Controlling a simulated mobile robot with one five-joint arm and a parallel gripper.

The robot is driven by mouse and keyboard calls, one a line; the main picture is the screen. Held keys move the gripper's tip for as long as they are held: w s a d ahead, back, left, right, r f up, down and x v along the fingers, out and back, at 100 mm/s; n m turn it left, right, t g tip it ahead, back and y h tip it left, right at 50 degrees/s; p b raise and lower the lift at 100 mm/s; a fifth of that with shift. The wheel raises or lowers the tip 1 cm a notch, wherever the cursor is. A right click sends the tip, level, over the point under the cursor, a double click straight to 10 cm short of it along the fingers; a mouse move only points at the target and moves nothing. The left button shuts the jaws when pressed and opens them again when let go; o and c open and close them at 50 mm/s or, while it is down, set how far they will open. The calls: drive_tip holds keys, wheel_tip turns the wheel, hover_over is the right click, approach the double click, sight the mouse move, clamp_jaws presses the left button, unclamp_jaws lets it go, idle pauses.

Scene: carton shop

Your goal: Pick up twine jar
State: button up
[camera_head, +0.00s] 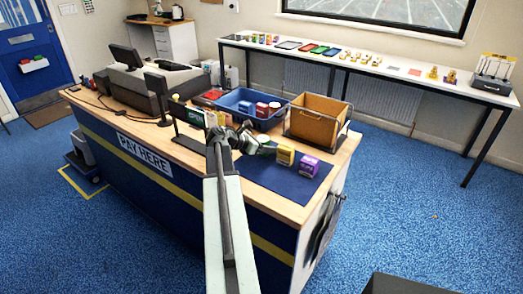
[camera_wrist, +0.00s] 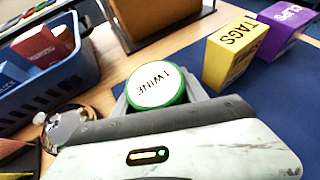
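The twine jar (camera_wrist: 155,86) has a white lid top marked TWINE and a green rim. It shows large in the wrist view, at the front of my gripper (camera_wrist: 158,98). The light grey fingers lie on either side of the jar, close to its rim; whether they touch it is unclear. The jar's lower body is hidden. In the head view my gripper (camera_head: 252,142) is over the counter at the edge of the dark blue mat (camera_head: 262,179).
The yellow TAGS box (camera_wrist: 231,52) and purple CLIPS box (camera_wrist: 285,28) stand right of the jar. A blue crate (camera_wrist: 68,68) with red and blue items is at left. A brown open box (camera_head: 314,127) stands behind. A card stand (camera_head: 188,133) is left of my gripper.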

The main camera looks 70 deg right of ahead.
drive_tip(key=c, duration=0.7)
wheel_tip(320, 180, up, 10)
drive_tip(key=p, duration=1)
drive_tip(key=shift+r, duration=0.15)
